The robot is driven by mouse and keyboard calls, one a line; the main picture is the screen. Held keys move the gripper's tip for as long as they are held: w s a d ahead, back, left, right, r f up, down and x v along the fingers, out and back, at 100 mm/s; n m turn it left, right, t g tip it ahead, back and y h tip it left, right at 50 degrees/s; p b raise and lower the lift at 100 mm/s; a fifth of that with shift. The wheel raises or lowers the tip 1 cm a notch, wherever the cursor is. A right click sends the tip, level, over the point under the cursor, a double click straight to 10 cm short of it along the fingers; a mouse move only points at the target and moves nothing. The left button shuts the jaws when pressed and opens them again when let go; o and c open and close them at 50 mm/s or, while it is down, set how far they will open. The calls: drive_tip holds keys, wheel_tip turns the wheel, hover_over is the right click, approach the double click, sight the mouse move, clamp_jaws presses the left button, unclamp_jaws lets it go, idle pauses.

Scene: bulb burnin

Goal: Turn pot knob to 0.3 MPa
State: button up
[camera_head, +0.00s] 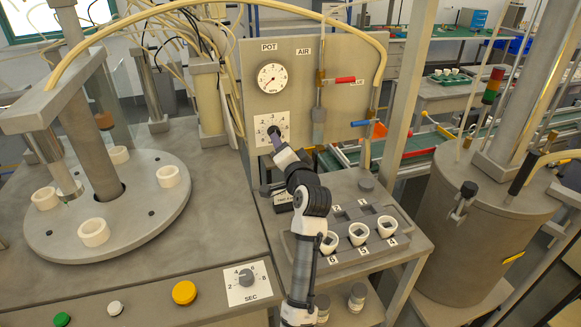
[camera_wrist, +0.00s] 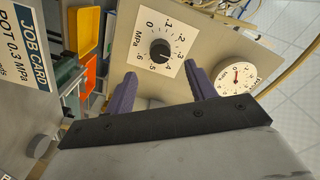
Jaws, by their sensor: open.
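The black pot knob (camera_wrist: 160,50) sits on a white dial plate (camera_wrist: 147,68) marked from 0 to .6 MPa. Its pointer seems to lie near .4, but the mark is small. My gripper (camera_wrist: 160,70) is open, its two purple fingers apart on either side of the knob in the wrist view; I cannot tell whether they touch it. In the head view, my gripper (camera_head: 276,136) is at the lower part of the dial plate (camera_head: 263,124) and hides most of the knob. The round POT gauge (camera_head: 272,78) is above the dial; its exact reading is unclear.
A job card (camera_wrist: 25,45) reads POT 0.3 MPa. Right of the gauge, the grey panel (camera_head: 350,60) carries pipes and a red-handled valve (camera_head: 340,80). A blue-handled valve (camera_head: 361,123) is lower.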

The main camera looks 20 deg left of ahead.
drive_tip(key=b+v, duration=0.1)
drive_tip(key=v, duration=0.5)
drive_tip(key=shift+s, duration=0.2)
drive_tip(key=shift+d, duration=0.15)
